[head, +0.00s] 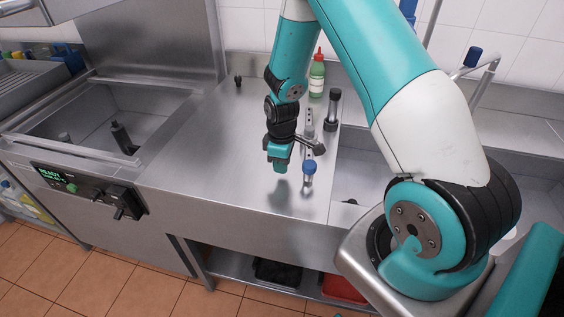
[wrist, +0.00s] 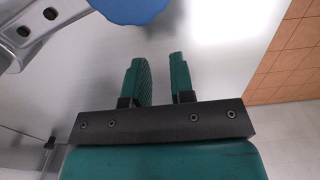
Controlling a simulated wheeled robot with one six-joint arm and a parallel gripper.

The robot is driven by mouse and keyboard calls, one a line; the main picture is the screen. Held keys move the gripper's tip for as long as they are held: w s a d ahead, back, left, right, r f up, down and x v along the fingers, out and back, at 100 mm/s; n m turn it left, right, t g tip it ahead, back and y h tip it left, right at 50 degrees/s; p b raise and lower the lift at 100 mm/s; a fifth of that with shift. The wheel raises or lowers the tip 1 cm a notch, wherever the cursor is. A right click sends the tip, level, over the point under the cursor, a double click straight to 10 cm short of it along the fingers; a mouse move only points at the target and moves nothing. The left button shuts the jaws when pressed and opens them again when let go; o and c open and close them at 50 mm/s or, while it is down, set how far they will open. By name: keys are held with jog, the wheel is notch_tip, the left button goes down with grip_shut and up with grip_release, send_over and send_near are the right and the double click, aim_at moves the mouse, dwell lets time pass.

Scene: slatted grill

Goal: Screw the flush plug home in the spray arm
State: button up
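The spray arm (head: 309,128) is a metal bar with holes, standing over the steel counter to the right of my gripper. The flush plug has a blue knob (head: 309,167) and sits at the spray arm's near end; its thread is hidden, so I cannot tell how deep it sits. My gripper (head: 280,167) points down, just left of the knob. In the wrist view its two teal fingers (wrist: 159,70) are apart with nothing between them. The knob (wrist: 130,6) is cut off at the top edge there, beyond the fingertips, with the holed bar (wrist: 30,33) at upper left.
A dark-capped cylinder (head: 333,108) and a green bottle with a red tip (head: 317,74) stand behind the spray arm. A small dark item (head: 238,80) stands at the back left. A sink basin (head: 358,175) lies to the right. The counter (head: 215,150) left of my gripper is clear.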

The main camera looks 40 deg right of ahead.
jog(key=shift+r, duration=0.15)
notch_tip(320, 180, up, 6)
jog(key=p, duration=0.4)
jog(key=shift+p, duration=0.3)
